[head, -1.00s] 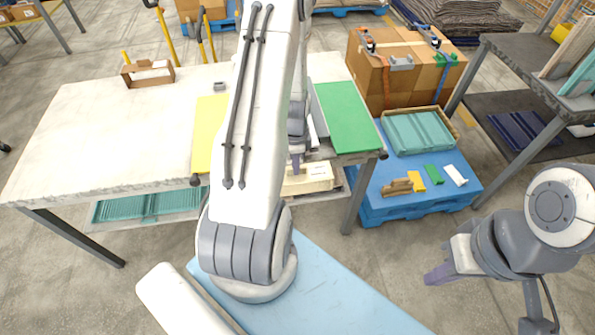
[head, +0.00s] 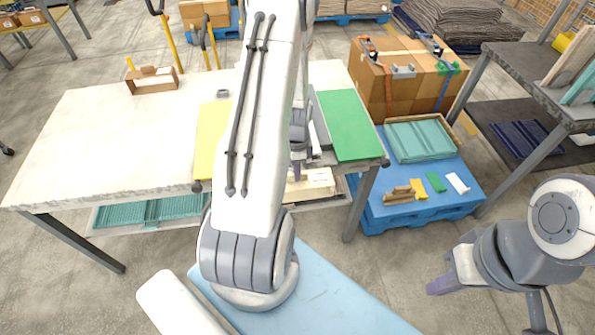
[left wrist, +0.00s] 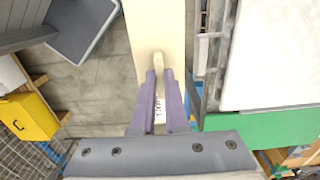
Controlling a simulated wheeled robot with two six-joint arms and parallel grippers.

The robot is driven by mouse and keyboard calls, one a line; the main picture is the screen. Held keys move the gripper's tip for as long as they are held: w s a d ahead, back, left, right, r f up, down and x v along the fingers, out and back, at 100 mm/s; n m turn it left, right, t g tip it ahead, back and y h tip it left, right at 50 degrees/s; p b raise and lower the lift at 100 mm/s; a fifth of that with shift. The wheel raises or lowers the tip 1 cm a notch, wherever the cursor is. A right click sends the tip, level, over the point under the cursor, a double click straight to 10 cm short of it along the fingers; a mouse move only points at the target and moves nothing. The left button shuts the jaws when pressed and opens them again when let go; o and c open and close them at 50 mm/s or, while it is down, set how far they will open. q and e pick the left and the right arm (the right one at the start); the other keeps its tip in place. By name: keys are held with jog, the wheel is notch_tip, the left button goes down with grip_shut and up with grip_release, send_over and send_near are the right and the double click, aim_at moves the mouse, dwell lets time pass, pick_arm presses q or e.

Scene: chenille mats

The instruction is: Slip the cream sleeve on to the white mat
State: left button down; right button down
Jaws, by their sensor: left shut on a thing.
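The cream sleeve (head: 313,186) is a long, flat, pale piece with a small printed label, at the table's front edge, partly behind my left arm. It also shows in the left wrist view (left wrist: 146,25), running away from the fingers. My left gripper (left wrist: 158,74) is shut on its narrow raised tab. In the head view my left gripper (head: 297,168) is just above the sleeve. The white mat (left wrist: 280,50) lies right of the sleeve in the left wrist view, apart from it; in the head view my arm mostly hides it. My right gripper (head: 438,287) hangs empty over the floor; its jaw gap is unclear.
A green mat (head: 347,125) and a yellow mat (head: 208,140) lie on the table (head: 110,130). A blue pallet (head: 425,205) right of the table bears a teal stack (head: 422,140) and small coloured pieces. A dark shelf (head: 530,75) stands at the far right.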

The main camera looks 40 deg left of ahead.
pick_arm(q)
jog(key=shift+w+a, duration=0.1)
jog(key=shift+w, duration=0.05)
dwell(0.4)
jog(key=shift+w+a+b, duration=0.25)
jog(key=shift+w+a, duration=1.2)
jog(key=shift+a, duration=0.3)
jog(key=shift+w+a+b, duration=0.2)
jog(key=shift+w+a, duration=1.3)
jog(key=shift+a, duration=0.2)
jog(key=shift+w+a+b, duration=0.25)
jog(key=shift+w+a, duration=1.2)
jog(key=shift+a, duration=0.3)
jog(key=c, duration=0.9)
grip_release()
jog(key=shift+o, duration=0.2)
